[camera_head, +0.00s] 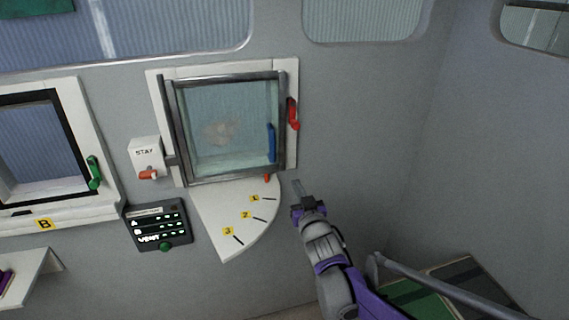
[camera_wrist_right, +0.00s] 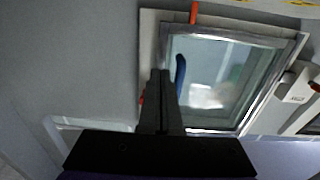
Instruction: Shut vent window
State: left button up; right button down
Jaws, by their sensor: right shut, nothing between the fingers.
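The vent window (camera_head: 225,124) is a glass pane in a grey metal frame, hinged at its left side on a white wall frame. Its sash looks at most slightly off the frame; I cannot tell if it is fully flush. A blue handle (camera_head: 271,143) stands upright on its right side. A red latch lever (camera_head: 292,114) sits on the right of the white frame. My right gripper (camera_head: 297,187) is shut and empty, below and right of the window. In the right wrist view its fingers (camera_wrist_right: 161,88) overlap the window's edge by the blue handle (camera_wrist_right: 180,75). My left gripper is not in view.
A white fan-shaped plate (camera_head: 215,213) marked 1, 2 and 3 juts out below the window. A STAY box (camera_head: 146,152) with an orange knob and a dark VENT panel (camera_head: 158,226) are at left. Window B (camera_head: 40,150) has a green handle. A grey rail (camera_head: 440,285) is at lower right.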

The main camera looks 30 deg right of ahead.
aim_at(284, 158)
jog(key=p+x, duration=0.1)
jog(key=x, duration=1.1)
jog(key=shift+w+f+p, duration=0.1)
jog(key=shift+p, duration=0.3)
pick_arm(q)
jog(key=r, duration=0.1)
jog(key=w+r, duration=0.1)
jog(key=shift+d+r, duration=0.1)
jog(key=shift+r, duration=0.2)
pick_arm(e)
jog(key=shift+w+d+b, duration=0.3)
jog(key=shift+w+d, duration=0.15)
jog(key=shift+w, duration=0.3)
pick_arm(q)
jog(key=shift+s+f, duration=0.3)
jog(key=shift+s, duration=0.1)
pick_arm(e)
jog(key=shift+w, duration=0.1)
jog(key=shift+r, duration=0.25)
